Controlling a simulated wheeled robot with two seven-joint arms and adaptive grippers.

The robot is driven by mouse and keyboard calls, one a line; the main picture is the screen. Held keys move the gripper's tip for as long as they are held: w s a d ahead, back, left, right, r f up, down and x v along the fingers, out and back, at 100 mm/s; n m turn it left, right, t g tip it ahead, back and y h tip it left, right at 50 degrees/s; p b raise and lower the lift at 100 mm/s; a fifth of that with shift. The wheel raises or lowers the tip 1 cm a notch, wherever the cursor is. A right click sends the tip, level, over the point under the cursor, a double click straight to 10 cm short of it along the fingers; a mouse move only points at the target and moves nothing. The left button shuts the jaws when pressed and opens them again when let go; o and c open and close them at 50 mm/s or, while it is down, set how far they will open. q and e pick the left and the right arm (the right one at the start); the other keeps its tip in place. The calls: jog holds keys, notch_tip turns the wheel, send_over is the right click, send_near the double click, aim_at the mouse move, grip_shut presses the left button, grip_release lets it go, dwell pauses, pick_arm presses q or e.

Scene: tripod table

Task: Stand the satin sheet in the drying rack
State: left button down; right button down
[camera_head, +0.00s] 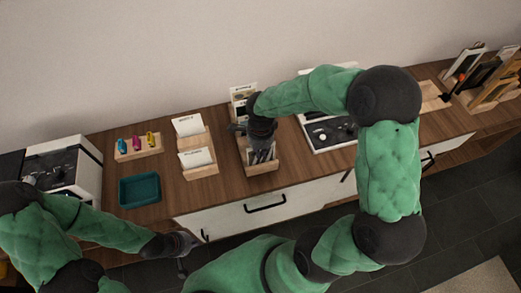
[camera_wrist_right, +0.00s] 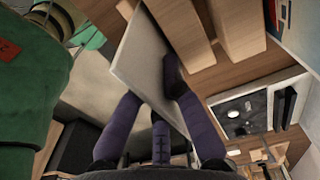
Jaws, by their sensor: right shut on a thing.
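My right gripper (camera_head: 262,140) is over a wooden box-like rack (camera_head: 263,168) at the middle of the counter. In the right wrist view its purple fingers (camera_wrist_right: 154,92) are shut on a thin pale sheet (camera_wrist_right: 140,62), which stands tilted between them. Wooden slats (camera_wrist_right: 181,32) are close beside the sheet in that view; I cannot tell whether it touches them. In the head view the held sheet is mostly hidden by the gripper. My left gripper (camera_head: 180,252) hangs in front of the counter's front edge, apart from the objects; its fingers are too small to judge.
Two wooden holders with white labelled cards (camera_head: 188,124) (camera_head: 196,158) stand left of the rack. A teal tray (camera_head: 140,189) and a block of coloured bottles (camera_head: 138,148) are further left. A white-framed dark panel (camera_head: 328,132) lies right of the rack. A picture card (camera_head: 242,93) stands behind.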

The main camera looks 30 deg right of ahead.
jog(key=shift+f, duration=0.15)
jog(key=c, duration=1.3)
grip_release()
notch_tip(320, 180, up, 9)
jog(key=p, duration=0.5)
dwell(0.3)
